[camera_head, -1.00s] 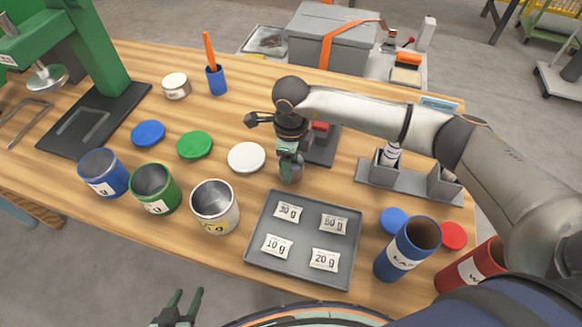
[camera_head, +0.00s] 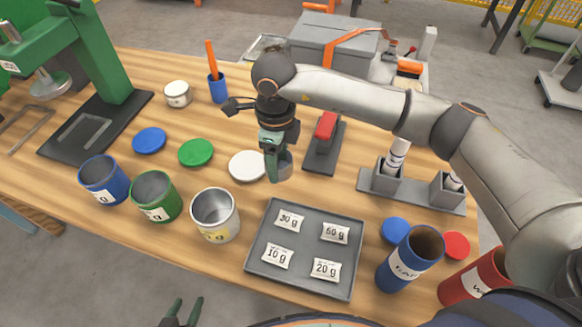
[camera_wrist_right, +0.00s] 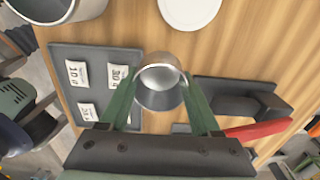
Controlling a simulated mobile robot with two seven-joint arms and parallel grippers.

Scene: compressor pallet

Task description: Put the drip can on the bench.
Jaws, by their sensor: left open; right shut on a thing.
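A small grey metal can, the drip can (camera_head: 285,166), is between the green fingers of my right gripper (camera_head: 276,165), which is shut on it. The can shows open end toward the camera in the right wrist view (camera_wrist_right: 161,95). It is over the wooden bench (camera_head: 330,185), just right of the white lid (camera_head: 247,166) and behind the grey tray (camera_head: 257,262). I cannot tell for sure whether its base touches the bench. My left gripper (camera_head: 183,311) is open and empty at the bottom edge, in front of the bench.
A white-and-grey can (camera_head: 214,228), green can (camera_head: 157,208) and blue can (camera_head: 103,186) stand at the left front. A black block with a red top (camera_head: 325,127) is right of the gripper. A holder (camera_head: 412,193) with tubes and tall blue (camera_head: 405,265) and red (camera_head: 470,282) containers stand right.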

